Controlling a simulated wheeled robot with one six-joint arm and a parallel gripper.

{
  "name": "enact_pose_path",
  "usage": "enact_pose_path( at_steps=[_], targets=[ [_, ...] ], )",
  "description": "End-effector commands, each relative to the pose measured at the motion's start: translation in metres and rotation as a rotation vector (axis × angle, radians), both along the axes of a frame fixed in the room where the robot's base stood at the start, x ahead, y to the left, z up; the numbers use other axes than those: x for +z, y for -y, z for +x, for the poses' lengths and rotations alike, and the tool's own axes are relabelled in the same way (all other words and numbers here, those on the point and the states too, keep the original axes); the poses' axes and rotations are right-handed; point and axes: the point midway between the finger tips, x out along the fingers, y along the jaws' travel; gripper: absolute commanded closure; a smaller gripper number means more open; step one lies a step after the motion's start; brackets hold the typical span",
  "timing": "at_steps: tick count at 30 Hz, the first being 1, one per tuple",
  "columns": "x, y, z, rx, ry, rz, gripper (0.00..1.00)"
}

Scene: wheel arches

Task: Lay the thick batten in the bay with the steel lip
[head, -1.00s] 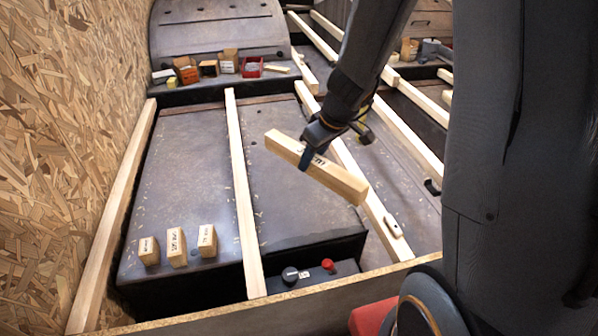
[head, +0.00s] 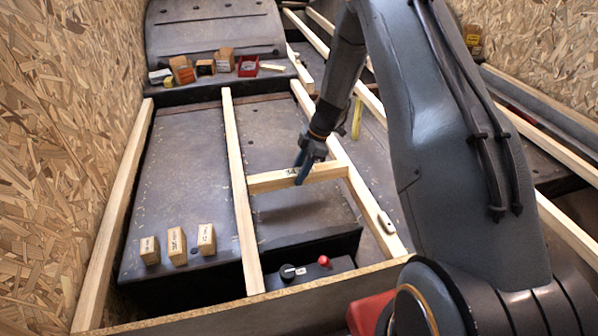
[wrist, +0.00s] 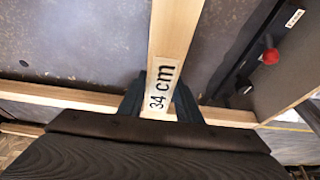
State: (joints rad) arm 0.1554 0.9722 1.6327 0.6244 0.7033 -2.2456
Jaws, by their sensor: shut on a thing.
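The pale wooden batten (head: 270,183) lies crosswise between the middle rail (head: 240,180) and the right rail (head: 357,180), its ends close to both. I cannot tell whether it bears on anything beneath. In the wrist view the batten (wrist: 172,40) carries a "34 cm" label and meets a rail (wrist: 70,96) near my gripper. My gripper (head: 301,178) is shut around the batten; its fingers also show in the wrist view (wrist: 160,95). The bay (head: 290,205) has a dark stepped floor. I cannot make out a steel lip for certain.
Three small labelled blocks (head: 178,246) stand in the left bay. A black knob (head: 288,271) and a red knob (head: 324,261) sit on a dark box at the front. Boxes and a red bin (head: 248,66) stand at the back. A chipboard wall (head: 60,150) bounds the left.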

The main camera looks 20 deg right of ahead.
Motion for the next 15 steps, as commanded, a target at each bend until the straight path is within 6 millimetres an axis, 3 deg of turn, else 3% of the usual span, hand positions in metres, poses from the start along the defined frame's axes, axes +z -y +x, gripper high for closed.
enact_pose_path(
  at_steps=[15],
  targets=[
    [-0.039, 0.0, 0.0, -0.003, 0.0, 0.0, 1.0]
  ],
)
